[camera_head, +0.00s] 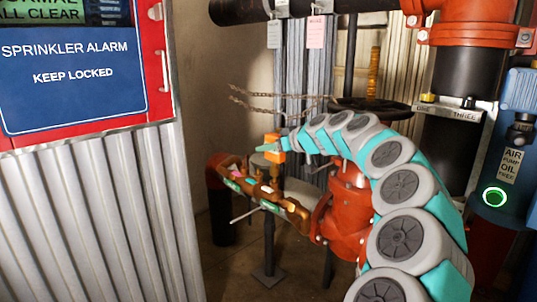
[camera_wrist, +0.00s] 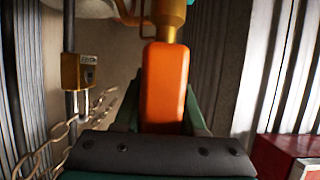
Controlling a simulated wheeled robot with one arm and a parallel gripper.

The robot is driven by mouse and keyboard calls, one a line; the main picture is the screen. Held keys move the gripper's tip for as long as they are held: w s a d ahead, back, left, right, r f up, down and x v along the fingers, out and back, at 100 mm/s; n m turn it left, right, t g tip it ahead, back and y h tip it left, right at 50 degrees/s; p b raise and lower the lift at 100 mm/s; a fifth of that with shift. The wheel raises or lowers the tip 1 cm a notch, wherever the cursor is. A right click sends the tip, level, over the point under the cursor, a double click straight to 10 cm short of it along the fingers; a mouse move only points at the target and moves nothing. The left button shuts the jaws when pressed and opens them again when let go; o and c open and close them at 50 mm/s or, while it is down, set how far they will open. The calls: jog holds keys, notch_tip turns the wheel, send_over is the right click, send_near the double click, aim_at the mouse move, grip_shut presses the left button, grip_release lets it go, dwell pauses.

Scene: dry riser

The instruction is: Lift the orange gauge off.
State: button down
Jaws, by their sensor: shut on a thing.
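The orange gauge (camera_wrist: 163,85) shows in the wrist view as a long orange body with a brass fitting (camera_wrist: 168,18) directly above it. My gripper (camera_wrist: 161,112) has its green fingers on both sides of the orange body and is shut on it. In the head view my gripper (camera_head: 277,148) is at the end of my curved arm, above the brass valve assembly (camera_head: 265,190). A small orange part of the gauge (camera_head: 275,157) shows there between the teal fingers. The gauge's face is not visible, and I cannot tell whether it still touches its mount.
A red valve body (camera_head: 347,220) and a black handwheel (camera_head: 370,108) stand close to my arm. A chain (camera_wrist: 55,140) and a yellow padlock (camera_wrist: 78,72) hang left of my gripper. A sprinkler alarm cabinet (camera_head: 75,75) is at left. Tags (camera_head: 316,32) hang from the overhead pipe.

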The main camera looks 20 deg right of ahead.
jog(key=shift+r, duration=0.7)
jog(key=s+a+r+b, duration=0.1)
jog(key=s+a, duration=0.1)
jog(key=s, duration=0.5)
jog(key=s+a+b, duration=0.1)
jog(key=s+a, duration=0.1)
jog(key=s, duration=0.6)
jog(key=shift+s+a+r, duration=0.15)
jog(key=shift+s+r, duration=0.1)
jog(key=shift+r, duration=0.15)
jog(key=shift+r, duration=0.45)
jog(key=shift+r, duration=0.35)
jog(key=shift+r, duration=0.3)
jog(key=s+a+b, duration=0.2)
jog(key=s+b, duration=0.2)
jog(key=s, duration=0.4)
jog(key=shift+s+a+r+b, duration=0.25)
jog(key=shift+s+a+b, duration=0.05)
jog(key=shift+a, duration=0.05)
